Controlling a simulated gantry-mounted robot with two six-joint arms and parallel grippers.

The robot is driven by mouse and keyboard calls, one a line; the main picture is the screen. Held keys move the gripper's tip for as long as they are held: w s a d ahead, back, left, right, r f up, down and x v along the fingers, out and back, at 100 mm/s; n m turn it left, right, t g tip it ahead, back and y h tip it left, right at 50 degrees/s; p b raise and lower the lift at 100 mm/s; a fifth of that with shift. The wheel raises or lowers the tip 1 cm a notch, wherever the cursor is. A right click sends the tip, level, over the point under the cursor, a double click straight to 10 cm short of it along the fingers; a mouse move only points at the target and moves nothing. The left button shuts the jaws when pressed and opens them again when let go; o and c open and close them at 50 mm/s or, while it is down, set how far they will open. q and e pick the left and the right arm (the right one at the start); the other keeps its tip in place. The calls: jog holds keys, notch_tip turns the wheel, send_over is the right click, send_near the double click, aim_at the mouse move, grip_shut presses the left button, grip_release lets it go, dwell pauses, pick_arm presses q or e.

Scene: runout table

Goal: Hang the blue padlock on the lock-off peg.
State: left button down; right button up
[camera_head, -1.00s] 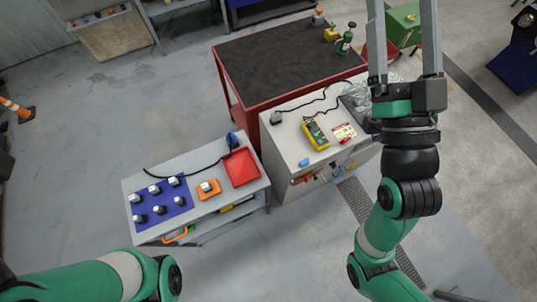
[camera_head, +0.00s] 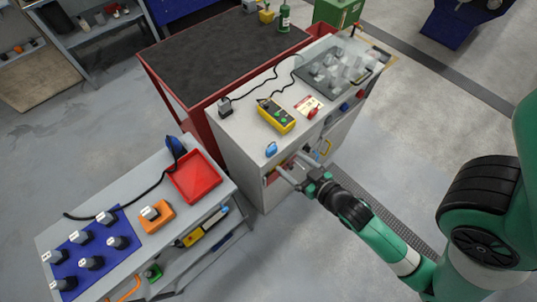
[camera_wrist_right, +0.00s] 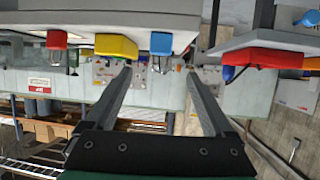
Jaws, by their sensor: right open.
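A small blue padlock (camera_head: 271,149) lies on the grey cabinet's top (camera_head: 240,133), near its front left corner. My right gripper (camera_head: 287,162) is open and empty at the cabinet's front, just beyond the top's edge and to the right of and below that padlock. In the right wrist view its two fingers (camera_wrist_right: 158,75) are spread with nothing between them. I cannot make out the lock-off peg. My left gripper is out of view.
A yellow meter (camera_head: 276,116) and a red-and-white card (camera_head: 309,106) lie on the cabinet. A lower table at left holds a red tray (camera_head: 195,178), an orange block (camera_head: 157,215) and a blue mat (camera_head: 128,238). A dark-topped red bench (camera_head: 200,58) stands behind.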

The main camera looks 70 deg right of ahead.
aim_at(273, 150)
jog(key=b+x, duration=0.1)
jog(key=x, duration=0.5)
jog(key=shift+w+d, duration=0.1)
jog(key=shift+w, duration=0.15)
jog(key=shift+w+d+f, duration=0.1)
jog(key=shift+w+f, duration=0.05)
jog(key=shift+f, duration=0.05)
jog(key=b+x, duration=0.1)
jog(key=x, duration=0.3)
jog(key=shift+w+d+f+b, duration=0.15)
jog(key=shift+w+f+b, duration=0.1)
jog(key=shift+f+b, duration=0.1)
jog(key=shift+r, duration=0.1)
grip_shut()
